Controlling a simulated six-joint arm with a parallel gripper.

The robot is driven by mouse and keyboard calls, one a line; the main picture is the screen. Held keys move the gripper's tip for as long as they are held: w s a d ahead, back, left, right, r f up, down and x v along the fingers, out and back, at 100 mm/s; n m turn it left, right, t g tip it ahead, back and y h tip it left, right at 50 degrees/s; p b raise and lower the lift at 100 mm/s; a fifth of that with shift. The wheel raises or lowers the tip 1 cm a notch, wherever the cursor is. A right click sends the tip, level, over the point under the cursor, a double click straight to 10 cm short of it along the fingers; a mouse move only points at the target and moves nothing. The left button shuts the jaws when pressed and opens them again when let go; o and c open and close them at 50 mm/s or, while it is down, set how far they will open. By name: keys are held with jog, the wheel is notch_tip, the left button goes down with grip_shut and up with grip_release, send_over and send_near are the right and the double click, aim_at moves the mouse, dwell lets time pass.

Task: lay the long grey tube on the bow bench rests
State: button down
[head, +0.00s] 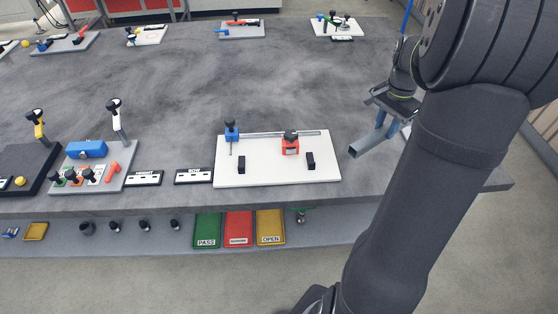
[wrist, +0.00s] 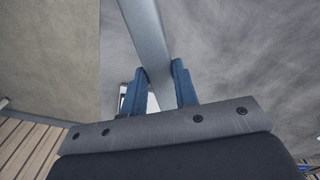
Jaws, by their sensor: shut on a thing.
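The long grey tube (head: 366,142) is in my gripper, tilted, its near end pointing down and left above the right part of the table. In the wrist view the tube (wrist: 148,38) runs up out of the frame from between the two blue fingers of my gripper (wrist: 158,82), which is shut on it. In the head view my gripper (head: 388,122) is right of the bow bench (head: 270,178), a white plate near the table's front edge. Two black rests, left (head: 241,165) and right (head: 310,162), stand on the plate with nothing on them. The tube's far end is hidden.
Behind the rests the bench carries a grey rail (head: 262,134), a blue post (head: 231,132) and a red block (head: 290,146) with a black knob. A BOW label (head: 193,176) lies to its left. Coloured trays (head: 238,228) sit on the lower shelf.

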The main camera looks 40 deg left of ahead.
jog(key=s+a+r+m, duration=0.1)
jog(key=s+a+m, duration=0.2)
jog(key=s+a, duration=0.35)
jog(key=s+a+r+m, duration=0.2)
jog(key=s+a+m, duration=0.15)
jog(key=s, duration=0.55)
send_over(276, 164)
notch_tip(276, 164, down, 7)
jog(key=shift+f, duration=2.05)
jog(key=shift+f, duration=0.1)
jog(key=c, duration=1.1)
grip_release()
jog(key=shift+f, duration=0.1)
notch_tip(276, 164, up, 12)
jog(key=shift+r, duration=0.2)
jog(key=shift+f, duration=0.1)
